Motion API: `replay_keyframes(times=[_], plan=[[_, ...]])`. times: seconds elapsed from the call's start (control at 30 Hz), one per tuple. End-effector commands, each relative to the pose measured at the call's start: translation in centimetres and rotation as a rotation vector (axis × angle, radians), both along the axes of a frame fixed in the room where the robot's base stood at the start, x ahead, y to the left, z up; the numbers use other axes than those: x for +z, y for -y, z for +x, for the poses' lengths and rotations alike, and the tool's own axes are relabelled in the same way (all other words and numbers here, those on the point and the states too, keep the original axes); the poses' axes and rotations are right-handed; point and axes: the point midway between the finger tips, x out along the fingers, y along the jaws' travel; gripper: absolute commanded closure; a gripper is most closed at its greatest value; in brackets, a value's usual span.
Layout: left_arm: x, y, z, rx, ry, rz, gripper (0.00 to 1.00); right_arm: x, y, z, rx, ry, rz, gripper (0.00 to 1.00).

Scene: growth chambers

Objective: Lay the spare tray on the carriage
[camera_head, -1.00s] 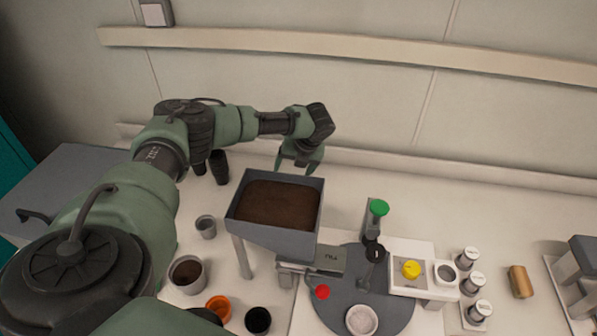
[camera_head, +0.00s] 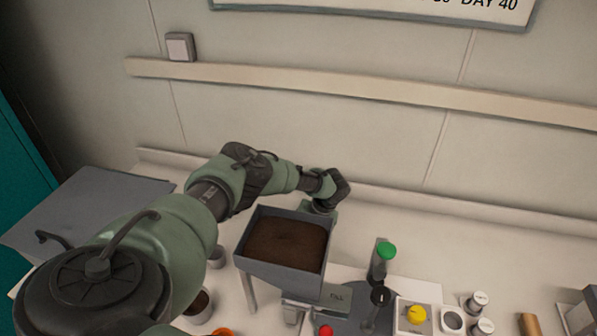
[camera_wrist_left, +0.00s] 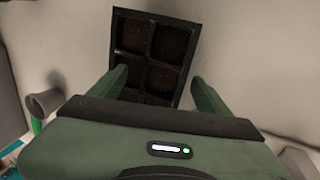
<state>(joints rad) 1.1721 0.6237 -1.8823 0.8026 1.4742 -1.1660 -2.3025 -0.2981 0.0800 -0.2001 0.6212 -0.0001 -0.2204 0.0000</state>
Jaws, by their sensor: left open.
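In the left wrist view a black tray (camera_wrist_left: 148,68) with several soil-filled cells lies ahead of my left gripper (camera_wrist_left: 158,75). Its near part reaches between the two spread fingers, which are open and do not visibly grip it. I take it to be the spare tray. In the head view my left gripper (camera_head: 319,206) is low behind the soil hopper, its fingertips hidden, and the tray is not visible there. I cannot pick out the carriage in either view. My right gripper is not in view.
The grey soil hopper (camera_head: 285,243) stands on legs in front of my left gripper. A dark round plate (camera_head: 353,322), a green-capped post (camera_head: 386,252) and white-capped jars (camera_head: 478,301) are to its right. A wall rail (camera_head: 330,85) runs behind.

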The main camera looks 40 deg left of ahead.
Motion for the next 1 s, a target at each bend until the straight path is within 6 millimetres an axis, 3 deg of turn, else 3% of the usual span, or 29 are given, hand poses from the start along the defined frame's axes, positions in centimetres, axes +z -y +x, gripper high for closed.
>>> replay_keyframes(times=[0.27,0.5,0.57,1.0], plan=[[-0.32,-0.08,0.00,0.000,0.002,0.000,0.22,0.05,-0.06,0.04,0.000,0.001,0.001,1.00],[-0.33,-0.06,-0.02,0.001,0.002,0.000,0.86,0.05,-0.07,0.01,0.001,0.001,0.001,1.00],[-0.37,-0.04,-0.05,0.001,0.002,-0.001,1.00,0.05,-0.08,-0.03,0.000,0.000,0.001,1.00],[-0.09,0.02,-0.19,0.001,-0.002,-0.004,1.00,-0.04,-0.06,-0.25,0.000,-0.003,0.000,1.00]])
